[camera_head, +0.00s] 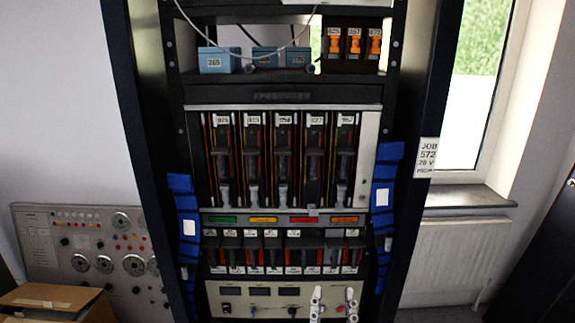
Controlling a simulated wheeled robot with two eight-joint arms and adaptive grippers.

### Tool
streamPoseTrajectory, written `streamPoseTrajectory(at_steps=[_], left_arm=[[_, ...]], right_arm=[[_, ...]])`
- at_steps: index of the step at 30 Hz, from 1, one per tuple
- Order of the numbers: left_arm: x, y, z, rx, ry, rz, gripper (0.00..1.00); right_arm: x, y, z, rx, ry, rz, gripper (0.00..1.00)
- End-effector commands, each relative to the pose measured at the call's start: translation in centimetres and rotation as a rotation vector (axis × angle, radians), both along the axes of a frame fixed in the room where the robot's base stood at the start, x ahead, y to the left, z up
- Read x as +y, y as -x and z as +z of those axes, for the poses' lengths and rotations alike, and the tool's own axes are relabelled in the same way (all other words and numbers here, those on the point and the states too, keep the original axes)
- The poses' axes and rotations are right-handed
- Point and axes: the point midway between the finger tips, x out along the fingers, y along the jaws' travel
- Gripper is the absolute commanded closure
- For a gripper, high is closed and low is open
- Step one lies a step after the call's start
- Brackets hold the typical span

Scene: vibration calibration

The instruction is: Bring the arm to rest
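My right gripper (333,294) shows at the bottom edge, right of centre. Its two pale jointed fingers point up and stand apart with a gap between them, and nothing shows between them. It is in front of the lower cream panel (232,303) of a dark equipment rack (283,97); I cannot tell whether it touches the panel. The rest of the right arm is out of the picture. My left gripper is not in view.
The rack holds several upright modules (253,165), orange-fronted units (353,42) and blue boxes (215,61). Blue parts (384,180) line both sides. A cardboard box (50,301) and a grey control panel (95,243) are at left, a radiator (455,255) at right.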

Motion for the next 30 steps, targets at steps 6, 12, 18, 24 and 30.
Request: streamPoseTrajectory(at_steps=[6, 12, 18, 24, 30], left_arm=[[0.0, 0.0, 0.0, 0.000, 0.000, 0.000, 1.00], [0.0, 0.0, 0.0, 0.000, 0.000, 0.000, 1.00], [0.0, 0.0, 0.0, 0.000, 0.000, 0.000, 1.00], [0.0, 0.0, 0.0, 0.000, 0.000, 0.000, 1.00], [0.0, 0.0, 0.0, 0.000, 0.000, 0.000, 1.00]], right_arm=[[-3.4, -1.6, -1.5, 0.106, -0.015, -0.124, 0.63], [-7.7, -3.3, -4.2, 0.279, -0.029, -0.277, 0.63], [-13.2, -4.0, -9.0, 0.578, -0.045, -0.441, 0.63], [-17.0, -2.0, -16.0, 1.035, -0.062, -0.489, 0.63], [-15.2, 1.7, -20.4, 1.399, -0.073, -0.291, 0.63]])
